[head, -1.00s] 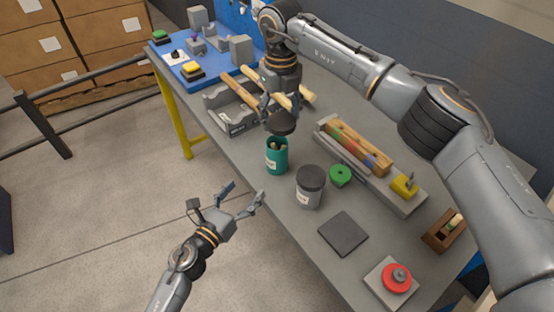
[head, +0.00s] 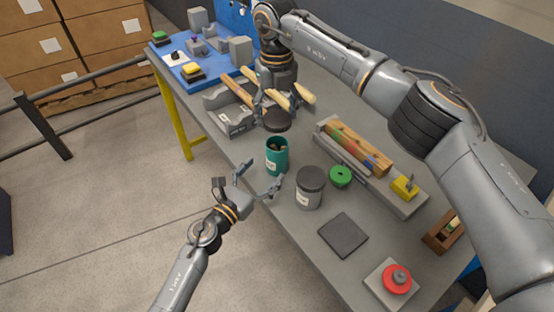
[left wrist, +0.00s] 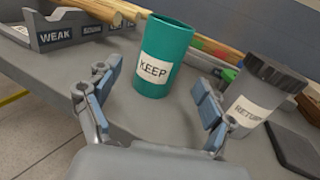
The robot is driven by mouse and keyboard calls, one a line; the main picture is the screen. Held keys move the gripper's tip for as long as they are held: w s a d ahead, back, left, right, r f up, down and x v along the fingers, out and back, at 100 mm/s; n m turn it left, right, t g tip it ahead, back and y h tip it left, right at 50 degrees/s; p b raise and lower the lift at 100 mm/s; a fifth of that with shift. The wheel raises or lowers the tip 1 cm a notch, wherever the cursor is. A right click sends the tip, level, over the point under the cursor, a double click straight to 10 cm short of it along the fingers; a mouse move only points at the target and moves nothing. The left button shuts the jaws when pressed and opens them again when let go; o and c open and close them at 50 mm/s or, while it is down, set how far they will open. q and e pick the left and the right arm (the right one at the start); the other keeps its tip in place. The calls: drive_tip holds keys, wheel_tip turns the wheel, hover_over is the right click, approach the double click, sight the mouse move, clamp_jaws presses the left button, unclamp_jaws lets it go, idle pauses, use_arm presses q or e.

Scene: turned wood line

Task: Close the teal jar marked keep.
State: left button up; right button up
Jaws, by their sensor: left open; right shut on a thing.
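The teal jar (head: 277,160) stands upright and open on the grey bench, with brown pieces inside. In the left wrist view its label reads KEEP and the jar (left wrist: 160,60) stands between and beyond the fingers. My left gripper (head: 258,180) is open just in front of the jar, apart from it; its open fingers also show in the left wrist view (left wrist: 150,100). My right gripper (head: 270,101) is shut on a dark round lid (head: 277,121), held above and slightly behind the teal jar. The lid is not in the left wrist view.
A grey jar (head: 309,190) with a dark lid, labelled RETURN in part, stands right of the teal jar. A green disc (head: 341,176), dark pad (head: 343,235) and red button (head: 397,279) are to the right.

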use_arm(q)
drive_tip(key=x, duration=0.6)
drive_tip(key=shift+w+d, duration=0.1)
clamp_jaws()
use_arm(e)
hover_over(277, 136)
drive_tip(key=s, duration=0.2)
drive_tip(key=shift+s+f, duration=0.2)
drive_tip(key=shift+f, duration=2.3)
drive_tip(key=shift+f, duration=0.85)
drive_tip(key=shift+f, duration=0.6)
